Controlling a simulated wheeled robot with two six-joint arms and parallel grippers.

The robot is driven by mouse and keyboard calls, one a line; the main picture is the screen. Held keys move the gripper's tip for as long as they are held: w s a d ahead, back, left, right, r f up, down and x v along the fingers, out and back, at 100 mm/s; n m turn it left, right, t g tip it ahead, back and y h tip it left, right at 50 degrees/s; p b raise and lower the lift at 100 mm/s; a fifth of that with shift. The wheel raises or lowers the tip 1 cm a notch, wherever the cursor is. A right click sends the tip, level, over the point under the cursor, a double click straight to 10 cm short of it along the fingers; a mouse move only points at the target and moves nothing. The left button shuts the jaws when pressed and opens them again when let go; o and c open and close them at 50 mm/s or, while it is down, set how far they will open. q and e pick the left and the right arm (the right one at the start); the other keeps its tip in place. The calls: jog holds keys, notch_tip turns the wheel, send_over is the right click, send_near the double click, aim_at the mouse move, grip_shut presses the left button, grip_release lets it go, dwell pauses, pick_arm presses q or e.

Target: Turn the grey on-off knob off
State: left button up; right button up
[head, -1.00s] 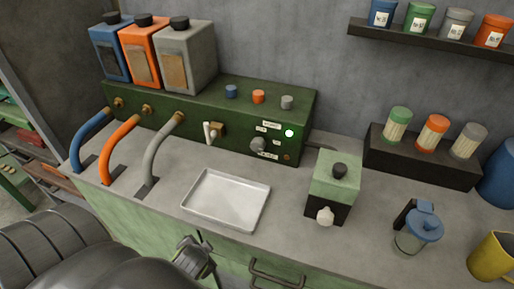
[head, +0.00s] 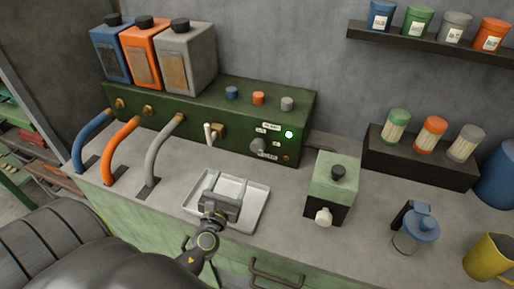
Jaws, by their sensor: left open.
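The grey on-off knob (head: 258,146) is on the front of the green machine (head: 200,120), among small white labels. A white-green light (head: 289,134) glows to the right of it. My left gripper (head: 225,179) is open and empty. It appears over the white tray (head: 251,213), in front of the machine and below and left of the knob in the head view, apart from it. My right gripper is not in view.
A tap (head: 212,132) sticks out left of the knob. Three hoses, the nearest one grey (head: 158,155), curve down at the left. A green-and-black box (head: 335,185) and a blue-lidded jar (head: 418,230) stand at the right. Three tanks stand on the machine.

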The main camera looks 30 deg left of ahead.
aim_at(256, 150)
pick_arm(q)
jog(key=m, duration=0.1)
jog(key=d+f+m+h, duration=0.1)
jog(key=w+m, duration=0.1)
jog(key=shift+d+f+h, duration=0.2)
jog(key=shift+f+h, duration=0.05)
jog(key=shift+h, duration=0.05)
jog(key=shift+w+d+m, duration=0.1)
jog(key=shift+w+m, duration=0.1)
jog(key=shift+m, duration=0.2)
jog(key=shift+w, duration=0.35)
jog(key=p+x, duration=0.1)
jog(key=x, duration=1.5)
jog(key=shift+w, duration=0.15)
jog(key=c, duration=1)
